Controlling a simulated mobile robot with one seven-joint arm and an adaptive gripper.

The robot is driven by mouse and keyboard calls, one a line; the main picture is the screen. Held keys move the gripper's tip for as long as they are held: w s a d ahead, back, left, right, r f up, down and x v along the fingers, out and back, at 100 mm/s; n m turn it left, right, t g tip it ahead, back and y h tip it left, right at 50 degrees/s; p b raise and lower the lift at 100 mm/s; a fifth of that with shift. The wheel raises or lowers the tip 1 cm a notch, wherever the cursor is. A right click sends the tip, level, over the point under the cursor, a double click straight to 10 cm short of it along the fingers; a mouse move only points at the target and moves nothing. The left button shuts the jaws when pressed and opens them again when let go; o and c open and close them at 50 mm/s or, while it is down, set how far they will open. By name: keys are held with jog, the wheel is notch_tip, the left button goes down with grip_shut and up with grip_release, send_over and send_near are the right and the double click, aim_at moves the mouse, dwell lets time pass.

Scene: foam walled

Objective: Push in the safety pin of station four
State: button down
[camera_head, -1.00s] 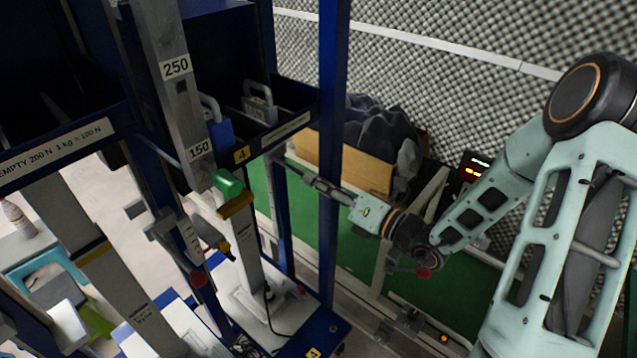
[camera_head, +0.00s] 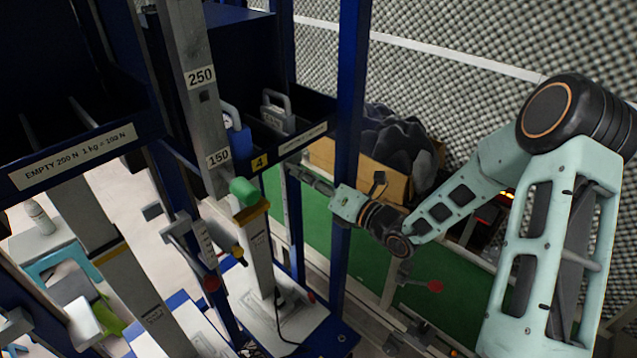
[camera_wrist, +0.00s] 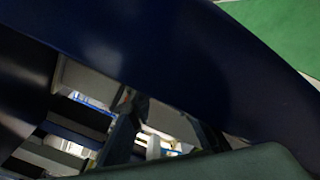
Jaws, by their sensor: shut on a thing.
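Station four carries a yellow "4" label (camera_head: 259,162) on its dark blue shelf. Its grey column (camera_head: 182,75) bears the numbers 250 and 150. I cannot tell which part is the safety pin. My gripper (camera_head: 300,174) comes from the right across the blue post, its narrow fingers pointing left, to the right of the column and apart from the green knob. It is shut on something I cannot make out. The wrist view shows a dark blue beam close up.
A blue upright post (camera_head: 352,100) stands by my gripper. Metal weights (camera_head: 276,110) with handles sit on the shelf. Behind are a cardboard box (camera_head: 396,183) of dark foam, a foam-covered wall and a green floor strip. A second station stands at the left.

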jog(key=shift+a+r, duration=0.1)
jog(key=c, duration=2.1)
grip_release()
jog(key=shift+o, duration=0.4)
jog(key=shift+w+a, duration=0.1)
jog(key=shift+w, duration=0.05)
jog(key=v, duration=1.2)
